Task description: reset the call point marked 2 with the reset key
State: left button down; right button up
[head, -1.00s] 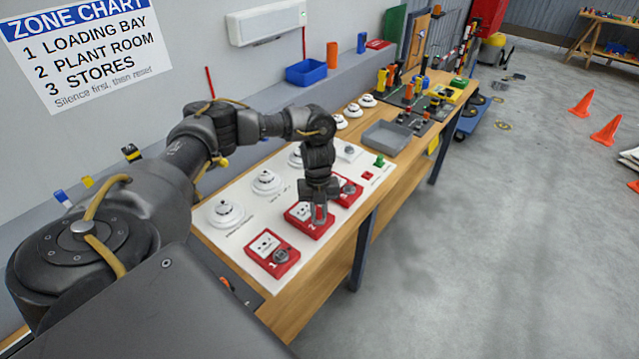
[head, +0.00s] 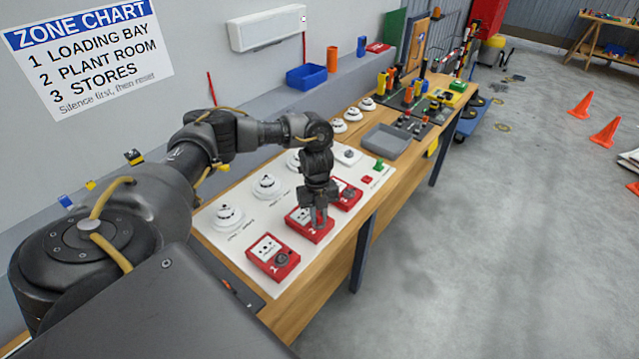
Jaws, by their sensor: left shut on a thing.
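Several red call points stand in a row along the front of a white board. The call point marked 1 (head: 273,257) is nearest, the call point marked 2 (head: 299,219) is in the middle, and a third call point (head: 350,196) is beyond it. My left gripper (head: 318,220) points down over the right part of call point 2 and covers some of it. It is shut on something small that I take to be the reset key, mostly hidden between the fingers. I cannot tell whether the key is in the call point. My right gripper is not in view.
White round detectors (head: 267,186) sit behind the call points on the white board (head: 245,248). A grey tray (head: 386,141) and a green button (head: 378,165) are farther along the bench. A blue bin (head: 306,76) is on the ledge. Orange cones (head: 606,131) stand on the floor.

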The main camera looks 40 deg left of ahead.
pick_arm(q)
jog(key=shift+n+p, duration=1)
jog(key=shift+r+n+p, duration=0.1)
jog(key=shift+n+p, duration=0.6)
jog(key=shift+n+t, duration=0.3)
jog(key=shift+n, duration=0.2)
jog(key=shift+r, duration=0.15)
jog(key=shift+r, duration=2.25)
